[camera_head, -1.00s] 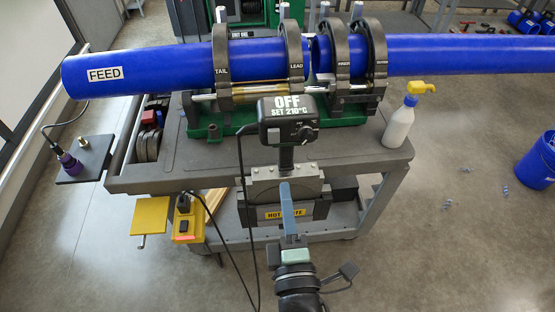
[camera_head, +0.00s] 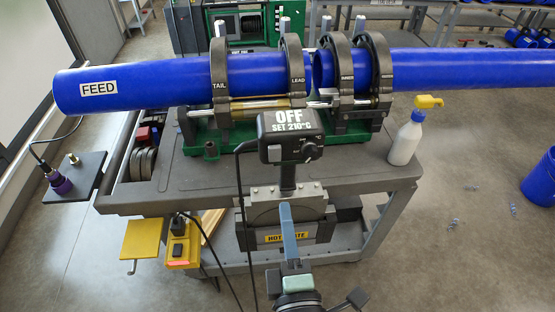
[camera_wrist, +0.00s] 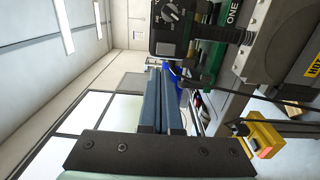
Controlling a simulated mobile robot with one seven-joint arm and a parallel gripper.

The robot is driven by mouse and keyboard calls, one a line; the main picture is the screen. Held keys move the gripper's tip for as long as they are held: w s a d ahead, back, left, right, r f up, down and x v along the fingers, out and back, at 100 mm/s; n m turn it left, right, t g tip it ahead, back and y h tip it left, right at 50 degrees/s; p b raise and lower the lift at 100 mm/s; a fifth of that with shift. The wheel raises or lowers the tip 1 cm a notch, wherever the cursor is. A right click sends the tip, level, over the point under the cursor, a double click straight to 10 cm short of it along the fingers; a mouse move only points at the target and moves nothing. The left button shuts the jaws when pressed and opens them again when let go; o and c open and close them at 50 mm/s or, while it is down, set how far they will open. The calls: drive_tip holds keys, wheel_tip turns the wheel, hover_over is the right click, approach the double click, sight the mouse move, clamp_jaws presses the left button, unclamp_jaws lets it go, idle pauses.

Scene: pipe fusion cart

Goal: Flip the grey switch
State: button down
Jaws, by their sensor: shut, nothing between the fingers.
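My gripper (camera_head: 285,208) is shut and empty. Its long blue-grey fingers also show in the wrist view (camera_wrist: 158,75). In the head view they point up in front of the hot plate unit (camera_head: 262,240), below a black control box (camera_head: 289,136) that reads OFF, SET 210°C. The box has a round dial, which shows larger in the wrist view (camera_wrist: 170,13). A yellow power box (camera_head: 182,255) with a dark rocker and plug hangs at the cart's front, left of my gripper. The fingertips look apart from the control box.
Blue pipe (camera_head: 150,82) lies in dark clamps (camera_head: 219,85) on the cart (camera_head: 150,195). A spray bottle (camera_head: 405,140) stands at the right. Black cables hang left of my gripper. A yellow plate (camera_head: 142,239) juts out beside the power box. The floor at the right is mostly clear.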

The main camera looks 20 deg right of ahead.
sight(275, 151)
drive_tip(key=p+x, duration=0.3)
drive_tip(key=x, duration=0.9)
drive_tip(key=shift+w, duration=0.15)
drive_tip(key=shift+r, duration=0.15)
